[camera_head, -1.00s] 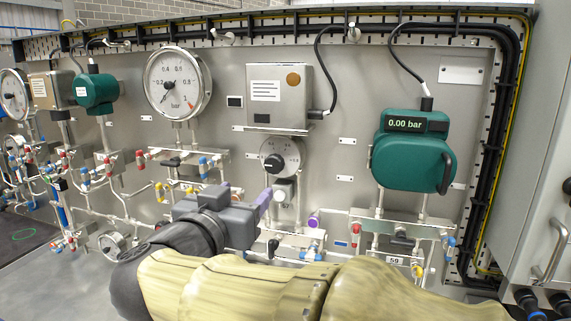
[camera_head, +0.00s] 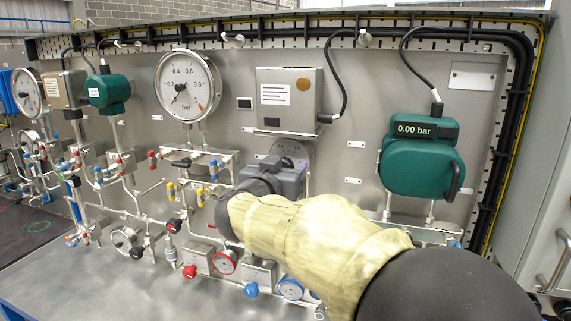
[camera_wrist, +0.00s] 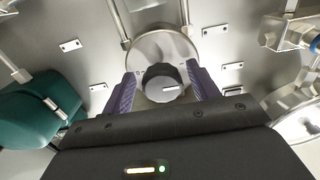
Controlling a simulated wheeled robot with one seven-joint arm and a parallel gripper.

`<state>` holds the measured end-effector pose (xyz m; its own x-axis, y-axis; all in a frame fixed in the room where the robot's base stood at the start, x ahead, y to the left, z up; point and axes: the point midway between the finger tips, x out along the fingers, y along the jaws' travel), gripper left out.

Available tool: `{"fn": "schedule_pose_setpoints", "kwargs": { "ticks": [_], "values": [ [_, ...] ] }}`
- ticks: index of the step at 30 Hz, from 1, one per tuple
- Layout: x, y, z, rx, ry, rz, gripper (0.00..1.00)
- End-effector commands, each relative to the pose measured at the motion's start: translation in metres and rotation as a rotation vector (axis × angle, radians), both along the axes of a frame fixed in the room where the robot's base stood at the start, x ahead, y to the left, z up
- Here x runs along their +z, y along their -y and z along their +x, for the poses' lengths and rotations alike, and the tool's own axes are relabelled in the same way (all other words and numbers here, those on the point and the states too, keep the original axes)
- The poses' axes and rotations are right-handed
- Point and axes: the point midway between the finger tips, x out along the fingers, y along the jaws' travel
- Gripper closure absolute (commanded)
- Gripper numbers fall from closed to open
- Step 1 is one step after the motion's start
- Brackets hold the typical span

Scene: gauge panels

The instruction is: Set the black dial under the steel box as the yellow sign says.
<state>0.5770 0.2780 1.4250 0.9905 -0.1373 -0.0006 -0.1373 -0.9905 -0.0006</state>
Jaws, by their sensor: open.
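The black dial (camera_wrist: 162,82) is a round knob with a white mark toward the right in the wrist view, on a pale round plate (camera_wrist: 160,45). My gripper (camera_wrist: 163,88) is open, with one purple finger on each side of the dial; I cannot tell whether they touch it. In the head view my gripper (camera_head: 285,178) covers the knob, and only part of the grey plate (camera_head: 291,150) shows. The steel box (camera_head: 288,100) is just above, with a white label and a brown disc. I see no yellow sign in these frames.
A teal gauge reading 0.00 bar (camera_head: 422,160) is right of the dial and also shows in the wrist view (camera_wrist: 40,110). A white pressure gauge (camera_head: 187,85) is to the left. Pipes and coloured valves (camera_head: 225,262) run below. A black cable leaves the box.

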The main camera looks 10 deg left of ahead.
Motion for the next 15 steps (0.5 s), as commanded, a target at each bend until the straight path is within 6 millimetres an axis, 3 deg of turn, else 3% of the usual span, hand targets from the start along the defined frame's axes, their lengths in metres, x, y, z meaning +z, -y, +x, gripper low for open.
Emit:
{"fn": "schedule_pose_setpoints", "kwargs": {
  "ticks": [9, 15],
  "values": [
    [-0.0002, -0.0018, 0.0016, 0.004, 0.0, 0.0, 0.42],
    [-0.0001, 0.0009, 0.0027, 0.0, 0.0, 0.0, 0.81]
  ]
}}
